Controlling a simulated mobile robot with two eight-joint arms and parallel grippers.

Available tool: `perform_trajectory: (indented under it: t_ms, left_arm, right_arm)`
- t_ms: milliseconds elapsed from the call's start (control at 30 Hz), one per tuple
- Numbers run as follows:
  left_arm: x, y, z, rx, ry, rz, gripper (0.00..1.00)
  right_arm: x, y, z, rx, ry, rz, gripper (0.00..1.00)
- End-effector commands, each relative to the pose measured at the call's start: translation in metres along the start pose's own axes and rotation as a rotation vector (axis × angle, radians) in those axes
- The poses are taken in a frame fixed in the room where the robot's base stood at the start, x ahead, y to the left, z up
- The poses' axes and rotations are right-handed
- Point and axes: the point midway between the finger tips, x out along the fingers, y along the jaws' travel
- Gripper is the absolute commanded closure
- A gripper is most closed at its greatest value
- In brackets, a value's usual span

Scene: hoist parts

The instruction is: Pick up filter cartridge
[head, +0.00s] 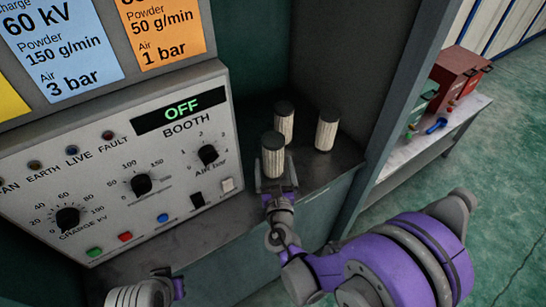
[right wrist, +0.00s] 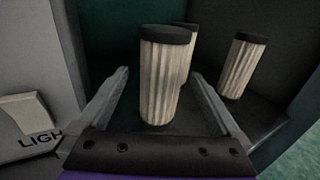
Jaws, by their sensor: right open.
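Three filter cartridges, pale pleated cylinders with dark caps, stand upright on the dark shelf (head: 315,175). The nearest filter cartridge (head: 273,160) is in front of my right gripper (head: 270,184). In the right wrist view this cartridge (right wrist: 164,85) stands between the spread fingers of the open right gripper (right wrist: 160,95), with gaps at both sides. A second cartridge (head: 284,118) is behind it, partly hidden in the wrist view (right wrist: 189,55). The third cartridge (head: 326,133) stands to the right, apart (right wrist: 240,70). Part of my left arm shows at the bottom left; its fingers are unclear.
The booth control panel (head: 120,165), with knobs, buttons and an OFF display, borders the shelf on the left. A grey upright post (head: 400,90) is on the right. Beyond it a bench (head: 440,140) holds red boxes. The shelf right of the cartridges is clear.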

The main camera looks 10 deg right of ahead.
Motion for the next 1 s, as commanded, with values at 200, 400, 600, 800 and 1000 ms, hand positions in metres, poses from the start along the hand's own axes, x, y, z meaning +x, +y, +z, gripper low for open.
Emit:
perform_trajectory:
  t_ms: [200,400,600,800,1000]
  left_arm:
    - [-0.004,0.0,-0.003,0.0,0.002,0.0,1.0]
    - [-0.007,0.0,-0.005,0.0,0.003,0.0,1.0]
    - [-0.012,0.0,-0.008,0.0,0.005,0.0,1.0]
    - [-0.012,0.0,-0.008,0.0,0.005,0.0,1.0]
    - [-0.012,0.0,-0.008,0.0,0.005,0.0,1.0]
  right_arm:
    - [0.031,-0.001,0.001,0.002,0.0,-0.002,0.0]
    - [0.048,-0.002,0.004,0.003,0.0,-0.004,0.0]
    - [0.079,-0.003,0.005,0.004,0.0,-0.004,0.0]
    - [0.084,-0.003,0.004,0.004,0.0,-0.003,0.0]
    - [0.084,-0.002,0.004,0.004,0.0,-0.003,0.22]
